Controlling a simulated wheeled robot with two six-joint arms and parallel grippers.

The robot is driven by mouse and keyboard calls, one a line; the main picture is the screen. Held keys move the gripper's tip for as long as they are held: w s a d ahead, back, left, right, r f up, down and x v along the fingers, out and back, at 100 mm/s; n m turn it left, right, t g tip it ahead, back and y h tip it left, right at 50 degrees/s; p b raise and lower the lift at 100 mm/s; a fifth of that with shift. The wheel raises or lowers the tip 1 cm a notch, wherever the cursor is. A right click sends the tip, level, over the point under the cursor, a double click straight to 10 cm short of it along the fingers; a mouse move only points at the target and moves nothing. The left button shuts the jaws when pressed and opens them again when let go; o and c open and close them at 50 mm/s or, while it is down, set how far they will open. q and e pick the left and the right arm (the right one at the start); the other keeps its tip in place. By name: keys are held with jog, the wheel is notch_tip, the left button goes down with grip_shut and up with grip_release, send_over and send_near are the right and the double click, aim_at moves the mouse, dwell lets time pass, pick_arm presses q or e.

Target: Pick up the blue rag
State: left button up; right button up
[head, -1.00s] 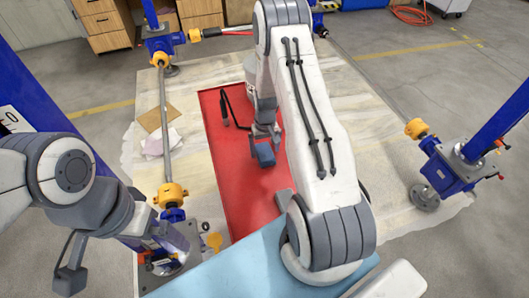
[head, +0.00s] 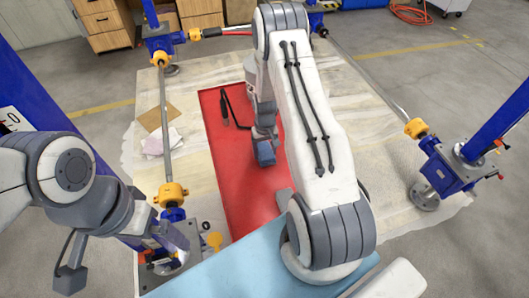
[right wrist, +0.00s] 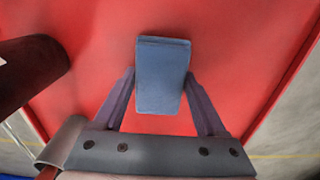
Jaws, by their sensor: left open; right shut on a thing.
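The blue rag (head: 265,152) is a small folded block over the red tray (head: 238,205) in the head view. It also shows between the fingers in the right wrist view (right wrist: 161,80). My right gripper (head: 265,137) is shut on the rag, with one finger along each side of it. I cannot tell how far the rag is above the tray's red floor. My left gripper (head: 178,245) is open and empty at the lower left, near the base of the near left jack. My right arm hides part of the tray.
A dark tool (head: 224,108) lies at the tray's far left. A horizontal bar (head: 165,125) with yellow couplings runs between the left jacks. A brown card (head: 159,116) and pink paper (head: 161,142) lie beside it. A blue jack (head: 448,172) stands at right.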

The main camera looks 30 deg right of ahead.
aim_at(265, 150)
notch_tip(265, 150, up, 3)
jog(key=shift+r+b, duration=0.1)
jog(key=shift+b, duration=0.45)
jog(key=s+d+r+b, duration=0.2)
jog(key=s+d+r, duration=0.3)
jog(key=s, duration=0.5)
notch_tip(265, 150, up, 2)
jog(key=shift+s+d+r, duration=0.15)
jog(key=shift+d+r, duration=0.05)
jog(key=shift+d, duration=0.15)
